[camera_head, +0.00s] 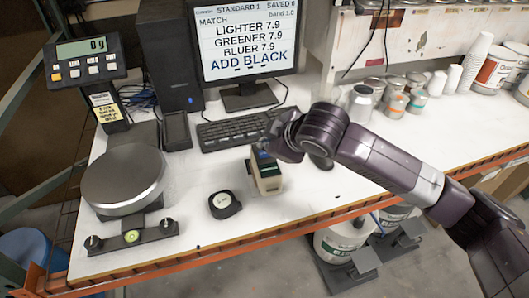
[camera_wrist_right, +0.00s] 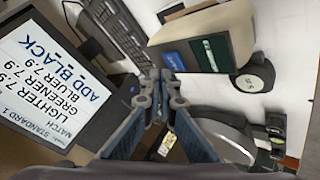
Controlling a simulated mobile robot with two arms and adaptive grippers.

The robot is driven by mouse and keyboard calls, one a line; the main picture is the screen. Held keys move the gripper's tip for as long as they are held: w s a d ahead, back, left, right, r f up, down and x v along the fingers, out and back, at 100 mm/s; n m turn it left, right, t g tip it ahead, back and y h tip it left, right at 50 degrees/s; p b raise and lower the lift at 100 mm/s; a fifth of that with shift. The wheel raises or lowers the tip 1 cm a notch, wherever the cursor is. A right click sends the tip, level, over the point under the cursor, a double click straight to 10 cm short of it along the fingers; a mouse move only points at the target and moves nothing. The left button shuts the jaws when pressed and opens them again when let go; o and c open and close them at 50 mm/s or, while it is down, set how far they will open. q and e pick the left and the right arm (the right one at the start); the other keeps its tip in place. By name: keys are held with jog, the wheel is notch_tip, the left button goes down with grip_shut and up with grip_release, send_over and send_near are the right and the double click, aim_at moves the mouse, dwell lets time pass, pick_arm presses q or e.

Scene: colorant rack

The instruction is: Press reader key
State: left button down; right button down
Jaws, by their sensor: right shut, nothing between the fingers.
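The reader (camera_head: 268,180) is a small beige upright device on the white bench, in front of the keyboard. In the right wrist view the reader (camera_wrist_right: 238,28) shows large at the upper middle, with a dark green label and a blue patch. My right gripper (camera_head: 264,152) is at the top of the reader and hides part of it. In the right wrist view the fingers of my right gripper (camera_wrist_right: 162,80) are shut and empty, close beside the reader's blue patch. I cannot tell whether they touch it. My left gripper is not in view.
A monitor (camera_head: 247,42) reads "ADD BLACK" behind the keyboard (camera_head: 232,131). A black round puck-like item (camera_head: 224,204) lies left of the reader, and a scale (camera_head: 124,180) stands further left. Cans and cups (camera_head: 395,104) line the back right. The bench front is mostly clear.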

jog(key=shift+f, duration=0.1)
dwell(0.7)
jog(key=shift+f, duration=0.3)
jog(key=shift+f, duration=0.4)
dwell(0.6)
jog(key=shift+r+p, duration=0.1)
jog(key=shift+p, duration=0.2)
jog(key=shift+r+p, duration=0.7)
jog(key=shift+p, duration=0.2)
jog(key=shift+r, duration=0.15)
notch_tip(320, 180, up, 5)
jog(key=p, duration=0.5)
jog(key=shift+p, duration=0.3)
